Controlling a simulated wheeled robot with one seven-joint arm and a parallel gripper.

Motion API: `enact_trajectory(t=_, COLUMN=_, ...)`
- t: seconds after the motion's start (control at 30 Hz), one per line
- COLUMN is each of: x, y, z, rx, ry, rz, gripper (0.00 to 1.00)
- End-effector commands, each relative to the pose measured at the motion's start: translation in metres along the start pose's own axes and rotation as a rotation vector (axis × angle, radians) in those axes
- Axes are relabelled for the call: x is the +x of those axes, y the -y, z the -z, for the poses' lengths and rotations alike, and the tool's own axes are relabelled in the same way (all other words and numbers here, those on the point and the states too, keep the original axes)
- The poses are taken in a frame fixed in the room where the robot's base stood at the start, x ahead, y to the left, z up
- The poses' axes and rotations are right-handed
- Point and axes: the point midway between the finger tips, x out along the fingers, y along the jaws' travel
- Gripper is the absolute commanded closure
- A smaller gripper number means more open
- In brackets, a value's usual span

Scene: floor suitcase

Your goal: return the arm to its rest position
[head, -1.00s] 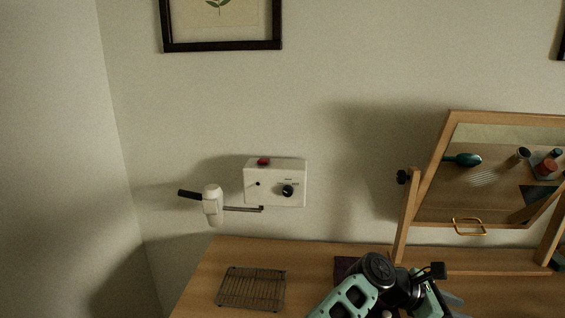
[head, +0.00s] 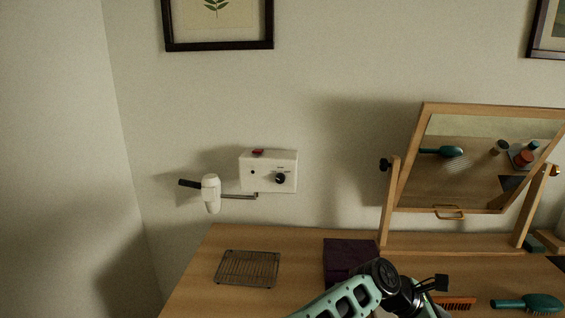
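My arm (head: 350,298) reaches in from the bottom edge of the head view, over the front of the wooden dresser top. Its mint-green link and black wrist joint show. The fingertips are not visible, as the end of the arm runs off the bottom edge. Whether the gripper is open or holds anything cannot be seen.
A tilting mirror (head: 470,165) stands at the right, close to my wrist. An orange comb (head: 455,302), a teal brush (head: 527,303) and a wire rack (head: 248,268) lie on the dresser. A white wall box (head: 268,170) and dryer (head: 211,193) hang behind.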

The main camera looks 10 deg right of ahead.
Motion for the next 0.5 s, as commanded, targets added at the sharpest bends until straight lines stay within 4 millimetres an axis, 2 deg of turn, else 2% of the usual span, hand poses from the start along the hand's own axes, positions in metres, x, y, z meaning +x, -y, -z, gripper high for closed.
enact_trajectory(t=0.3, x=0.017, y=0.006, z=0.071, rx=0.026, ry=-0.291, rz=-0.015, gripper=0.68)
enact_trajectory(t=0.43, x=0.011, y=0.009, z=0.112, rx=0.080, ry=-0.458, rz=-0.032, gripper=0.68)
enact_trajectory(t=0.5, x=0.002, y=0.011, z=0.133, rx=0.125, ry=-0.549, rz=-0.043, gripper=0.68)
